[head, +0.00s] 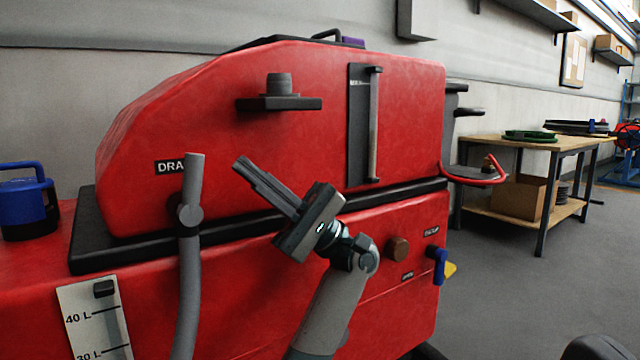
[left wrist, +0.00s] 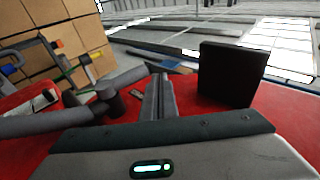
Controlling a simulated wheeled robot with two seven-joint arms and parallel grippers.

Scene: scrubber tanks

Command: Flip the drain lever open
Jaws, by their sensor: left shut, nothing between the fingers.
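A red scrubber tank (head: 270,140) carries a label starting "DRA" (head: 169,167); the rest of the label is hidden behind a grey lever-like piece (head: 194,175). This piece stands nearly upright on a round pivot (head: 190,215), above a grey hose (head: 187,290). My left gripper (head: 240,165) is shut and empty, its fingertips pointing up and left, to the right of the grey piece and apart from it in the picture. In the left wrist view the shut fingers (left wrist: 158,95) lie right of the pivot (left wrist: 108,98) and lever (left wrist: 128,78). My right gripper is not in view.
A black bracket (head: 280,104) juts out above my gripper. A black ledge (head: 110,245) runs below the tank. A brown knob (head: 398,249) and a blue lever (head: 439,266) sit at lower right. A blue-handled canister (head: 28,205) stands left.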

